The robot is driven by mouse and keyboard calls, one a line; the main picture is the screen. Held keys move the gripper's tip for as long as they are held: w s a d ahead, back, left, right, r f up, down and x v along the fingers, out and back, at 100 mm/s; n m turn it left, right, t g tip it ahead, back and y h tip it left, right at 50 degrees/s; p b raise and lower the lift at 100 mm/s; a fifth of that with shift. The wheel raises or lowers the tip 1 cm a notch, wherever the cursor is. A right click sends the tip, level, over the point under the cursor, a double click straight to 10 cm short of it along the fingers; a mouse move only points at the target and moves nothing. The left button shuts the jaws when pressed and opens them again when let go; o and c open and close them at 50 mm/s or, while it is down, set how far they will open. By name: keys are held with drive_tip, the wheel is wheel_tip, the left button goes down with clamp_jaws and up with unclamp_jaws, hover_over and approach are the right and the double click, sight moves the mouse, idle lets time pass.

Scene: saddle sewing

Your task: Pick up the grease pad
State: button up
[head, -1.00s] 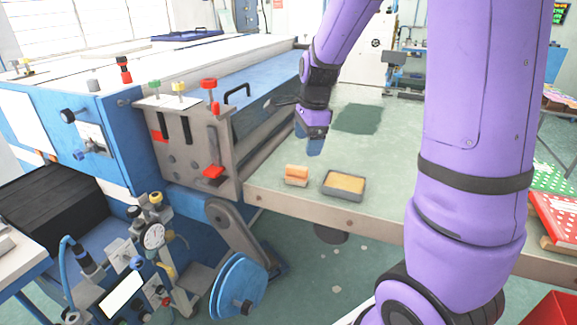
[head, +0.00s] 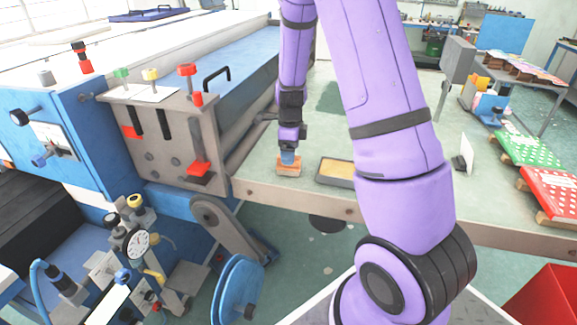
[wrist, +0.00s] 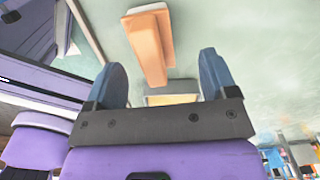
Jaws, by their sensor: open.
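A small block with an orange top and a paler base, which I take to be the grease pad (head: 289,170), sits near the front edge of the grey-green table. My gripper (head: 288,157) is pointed down right over it in the head view, and the blue fingertips overlap its top. In the wrist view my gripper (wrist: 163,70) is open, with one blue finger on each side of the picture. The orange block (wrist: 149,48) shows lengthwise between and beyond the fingers. I cannot tell whether the fingers touch it.
A shallow dark tray (head: 320,180) with a tan-yellow filling stands just right of the block. The blue and grey machine (head: 160,150) borders the table on the left. Green and red dotted boards (head: 535,150) lie at the far right. The table behind the block is mostly clear.

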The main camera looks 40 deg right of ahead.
drive_tip(key=shift+s+a+f, duration=0.1)
drive_tip(key=shift+a+f, duration=0.1)
drive_tip(key=shift+f, duration=1.15)
drive_tip(key=shift+s+a+f, duration=0.1)
drive_tip(key=shift+a+f, duration=0.1)
drive_tip(key=shift+f, duration=1.1)
drive_tip(key=c, duration=1)
